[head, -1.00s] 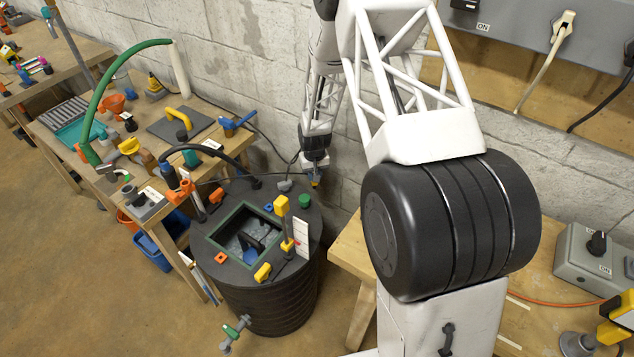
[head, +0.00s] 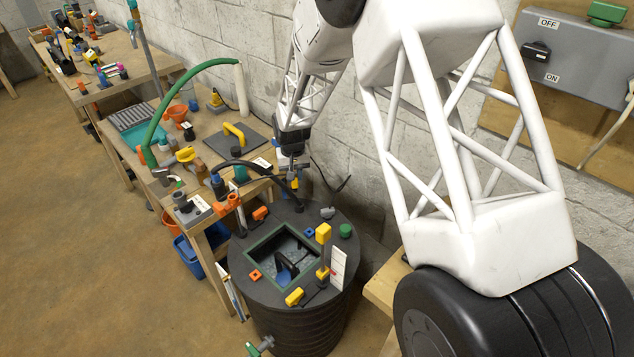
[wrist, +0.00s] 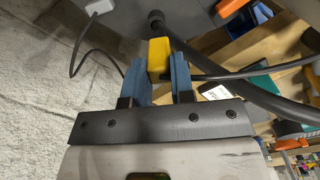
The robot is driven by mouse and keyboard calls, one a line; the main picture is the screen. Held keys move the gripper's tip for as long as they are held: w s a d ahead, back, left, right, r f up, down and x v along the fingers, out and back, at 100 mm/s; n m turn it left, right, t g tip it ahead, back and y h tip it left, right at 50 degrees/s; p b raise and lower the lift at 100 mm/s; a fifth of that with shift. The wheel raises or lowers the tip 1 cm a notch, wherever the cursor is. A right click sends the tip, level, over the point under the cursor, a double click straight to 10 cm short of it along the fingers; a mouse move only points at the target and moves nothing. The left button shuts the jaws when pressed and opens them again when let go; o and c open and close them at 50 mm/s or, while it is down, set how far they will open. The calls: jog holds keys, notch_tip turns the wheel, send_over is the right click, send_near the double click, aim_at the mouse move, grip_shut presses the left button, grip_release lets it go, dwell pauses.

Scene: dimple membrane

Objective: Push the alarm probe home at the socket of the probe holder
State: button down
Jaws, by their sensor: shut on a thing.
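My gripper (wrist: 160,78) is shut on a yellow block, which I take to be the alarm probe (wrist: 159,55); its blue fingers press on both sides. In the head view my gripper (head: 292,172) is beside the wall, above the far edge of the round dark tank, near where the black hose meets the lid. The held yellow piece shows small there, partly hidden. A grey block (head: 327,212) sits on the tank lid; it also shows in the wrist view (wrist: 100,7) with a thin black cable. I cannot tell which part is the probe holder or its socket.
The tank lid (head: 345,262) has a square green-framed opening and a yellow post (head: 323,234). The black hose (head: 262,166) arches from the bench to the lid, close to my gripper. A cluttered wooden bench (head: 190,196) stands left; the block wall is close behind.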

jog(key=s+a+r, duration=0.3)
jog(key=a+r, duration=0.3)
jog(key=a, duration=0.3)
jog(key=s+a+r+n, duration=0.1)
jog(key=s+a+r, duration=0.3)
jog(key=a, duration=0.5)
notch_tip(320, 180, up, 2)
jog(key=shift+s+a+r, duration=0.2)
jog(key=shift+s+a, duration=0.1)
jog(key=shift+a, duration=0.05)
jog(key=shift+f, duration=0.2)
jog(key=shift+f, duration=2.6)
jog(key=shift+f, duration=1.6)
jog(key=c, duration=0.9)
grip_release()
jog(key=shift+r, duration=0.15)
notch_tip(320, 180, up, 8)
jog(key=shift+f, duration=0.2)
